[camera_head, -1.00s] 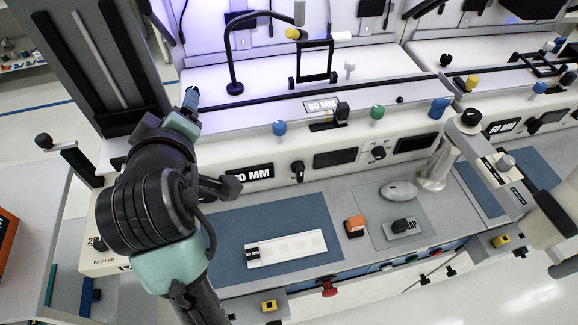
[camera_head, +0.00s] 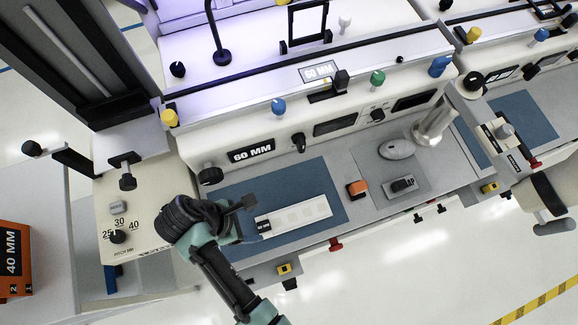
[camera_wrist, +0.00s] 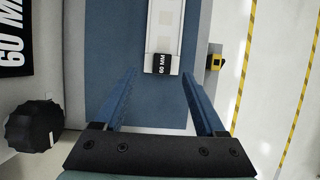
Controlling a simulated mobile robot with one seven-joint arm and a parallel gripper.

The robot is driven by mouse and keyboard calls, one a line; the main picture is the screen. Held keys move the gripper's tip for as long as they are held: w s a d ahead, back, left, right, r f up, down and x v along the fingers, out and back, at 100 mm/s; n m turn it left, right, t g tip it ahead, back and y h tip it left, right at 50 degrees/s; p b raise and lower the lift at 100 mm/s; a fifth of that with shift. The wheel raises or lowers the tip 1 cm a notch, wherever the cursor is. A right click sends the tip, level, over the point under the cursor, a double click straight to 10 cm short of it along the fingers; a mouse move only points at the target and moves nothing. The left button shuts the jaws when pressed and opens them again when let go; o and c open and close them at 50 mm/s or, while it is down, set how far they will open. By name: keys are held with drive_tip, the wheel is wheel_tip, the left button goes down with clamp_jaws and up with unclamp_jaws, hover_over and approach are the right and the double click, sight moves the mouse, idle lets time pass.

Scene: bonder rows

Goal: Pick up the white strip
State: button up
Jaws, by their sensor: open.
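The white strip (camera_head: 297,214) lies flat on the blue mat (camera_head: 240,190) in the head view. It has a black end label reading 60 MM at its left end. In the wrist view the strip (camera_wrist: 166,27) enters from the top, with its label (camera_wrist: 162,64) nearest to me. My gripper (camera_wrist: 160,88) is open, with two blue fingers apart and nothing between them. The label end lies just ahead of the fingertips, roughly between their lines. In the head view my gripper (camera_head: 248,220) is beside the strip's left end, partly hidden by my wrist. I cannot tell its height above the mat.
A black knob (camera_wrist: 34,126) stands left of my gripper in the wrist view; it also shows in the head view (camera_head: 209,175). A yellow block (camera_head: 285,269) is at the front edge.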

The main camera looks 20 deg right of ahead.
sight(265, 226)
drive_tip(key=shift+s+p+x, duration=0.15)
drive_tip(key=shift+p+x, duration=0.05)
drive_tip(key=shift+x, duration=1.15)
drive_tip(key=shift+s+p+x, duration=0.1)
drive_tip(key=shift+p+x, duration=0.1)
drive_tip(key=shift+x, duration=1.15)
drive_tip(key=shift+c, duration=0.3)
clamp_jaws()
